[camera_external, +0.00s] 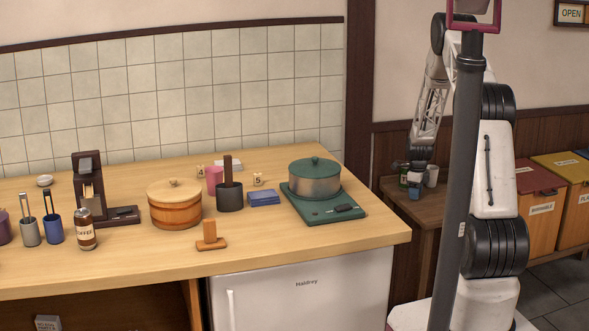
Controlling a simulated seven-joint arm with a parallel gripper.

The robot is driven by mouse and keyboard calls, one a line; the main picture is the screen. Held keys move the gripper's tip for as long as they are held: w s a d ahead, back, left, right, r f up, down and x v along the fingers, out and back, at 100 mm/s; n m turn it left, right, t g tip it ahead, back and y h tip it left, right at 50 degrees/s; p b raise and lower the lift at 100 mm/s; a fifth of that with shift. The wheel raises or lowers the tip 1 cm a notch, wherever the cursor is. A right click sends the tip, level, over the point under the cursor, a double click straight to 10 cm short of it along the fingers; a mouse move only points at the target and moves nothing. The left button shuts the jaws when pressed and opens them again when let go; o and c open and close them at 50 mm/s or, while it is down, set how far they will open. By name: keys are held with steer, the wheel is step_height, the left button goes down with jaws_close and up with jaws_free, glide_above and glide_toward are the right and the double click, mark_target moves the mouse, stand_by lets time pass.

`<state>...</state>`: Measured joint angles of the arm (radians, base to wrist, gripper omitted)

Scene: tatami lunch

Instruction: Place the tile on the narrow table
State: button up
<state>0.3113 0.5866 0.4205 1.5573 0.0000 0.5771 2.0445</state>
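The narrow table (428,212) is the small brown wooden table at the right, partly hidden behind my arm and a dark pole. My gripper (416,186) is low over this table, small and dark in the view. A small blue piece shows at its fingertips; I cannot tell whether it is a held tile, part of the gripper or a thing on the table. A flat blue tile-like block (263,198) lies on the long counter, left of the green scale.
The long counter (340,232) holds a pot on the scale, a wooden tub, cups and a jar.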

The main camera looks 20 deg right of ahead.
steer(key=shift+r, duration=0.1)
step_height(320, 180, up, 12)
stand_by(0.9)
stand_by(0.4)
steer(key=shift+r, duration=0.15)
steer(key=s+a+r+n, duration=0.4)
steer(key=s+a+r, duration=0.25)
steer(key=r, duration=0.35)
steer(key=s+a+r+n+t, duration=0.1)
steer(key=s+a+r+n, duration=0.4)
steer(key=s+r, duration=0.35)
steer(key=s+a+r+n, duration=0.45)
steer(key=s+r, duration=0.25)
steer(key=r, duration=0.3)
steer(key=s+a+r+n, duration=0.2)
steer(key=s+a+n, duration=0.1)
steer(key=s, duration=0.7)
steer(key=s+a+r+n+t, duration=0.1)
steer(key=s+a+n, duration=0.3)
steer(key=s, duration=0.7)
steer(key=s+a+r+n, duration=0.2)
steer(key=s+n, duration=0.4)
steer(key=s, duration=0.5)
steer(key=shift+s+a+r+t, duration=0.15)
steer(key=shift+a+r+t, duration=0.2)
steer(key=shift+a, duration=0.45)
